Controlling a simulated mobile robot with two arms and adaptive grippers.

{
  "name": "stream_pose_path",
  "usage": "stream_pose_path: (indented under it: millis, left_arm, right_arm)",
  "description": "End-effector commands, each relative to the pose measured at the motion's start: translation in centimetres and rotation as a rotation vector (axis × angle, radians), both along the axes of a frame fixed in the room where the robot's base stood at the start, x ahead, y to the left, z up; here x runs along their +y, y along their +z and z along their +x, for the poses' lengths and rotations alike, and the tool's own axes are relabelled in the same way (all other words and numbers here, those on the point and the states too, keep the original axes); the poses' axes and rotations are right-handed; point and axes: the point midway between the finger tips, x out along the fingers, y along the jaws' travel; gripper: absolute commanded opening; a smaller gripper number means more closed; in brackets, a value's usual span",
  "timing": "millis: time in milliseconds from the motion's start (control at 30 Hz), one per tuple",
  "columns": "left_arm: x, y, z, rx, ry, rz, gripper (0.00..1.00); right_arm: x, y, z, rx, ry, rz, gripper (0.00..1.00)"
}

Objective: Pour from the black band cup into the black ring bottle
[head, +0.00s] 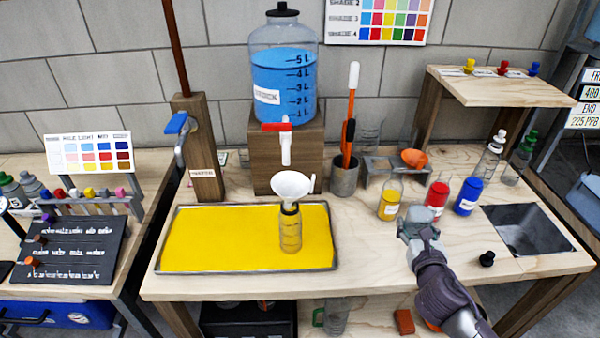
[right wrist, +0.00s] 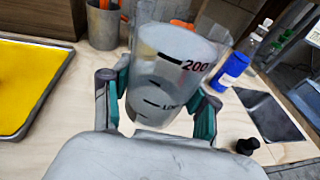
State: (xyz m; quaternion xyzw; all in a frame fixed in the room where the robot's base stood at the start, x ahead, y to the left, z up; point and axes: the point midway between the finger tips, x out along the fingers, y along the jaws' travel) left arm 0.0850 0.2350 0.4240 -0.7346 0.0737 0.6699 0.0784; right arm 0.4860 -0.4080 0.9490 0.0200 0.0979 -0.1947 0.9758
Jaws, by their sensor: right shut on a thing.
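My right gripper (head: 408,226) is shut on a clear cup with dark level marks and a "200" label (right wrist: 175,75); its fingers (right wrist: 158,105) clasp the cup's sides in the right wrist view. I take this to be the black band cup, though no band shows clearly. I cannot make the cup out in the head view. The black ring bottle (head: 290,232), clear with a dark ring at its neck, stands upright on the yellow tray, left of my gripper. A white funnel (head: 292,186) sits in its mouth. My left gripper is not in view.
The yellow tray (head: 180,271) has a low metal rim. Yellow (head: 389,206), red (head: 436,197) and blue (head: 467,196) containers stand behind my right gripper. A sunken basin (head: 525,230) and black cap (head: 487,258) are to the right. A tap (head: 286,145) overhangs the bench behind the funnel.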

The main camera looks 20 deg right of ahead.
Motion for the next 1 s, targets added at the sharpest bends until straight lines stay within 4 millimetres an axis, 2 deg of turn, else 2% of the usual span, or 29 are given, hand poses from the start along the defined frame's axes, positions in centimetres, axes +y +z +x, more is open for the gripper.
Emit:
stream_pose_path:
  millis: [267, 500, 800, 1000]
  left_arm:
    - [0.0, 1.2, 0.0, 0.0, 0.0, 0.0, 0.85]
    - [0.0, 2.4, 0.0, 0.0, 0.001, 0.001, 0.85]
    - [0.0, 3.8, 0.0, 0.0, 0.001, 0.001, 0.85]
    - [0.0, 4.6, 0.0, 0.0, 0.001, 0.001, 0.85]
  right_arm:
    - [5.9, 0.7, 2.3, -0.003, 0.109, -0.001, 0.14]
    - [12.9, 1.7, 4.2, -0.005, 0.241, -0.001, 0.14]
    - [21.6, 3.4, 5.3, -0.004, 0.412, -0.002, 0.14]
    - [26.5, 4.5, 5.4, -0.005, 0.514, -0.003, 0.14]
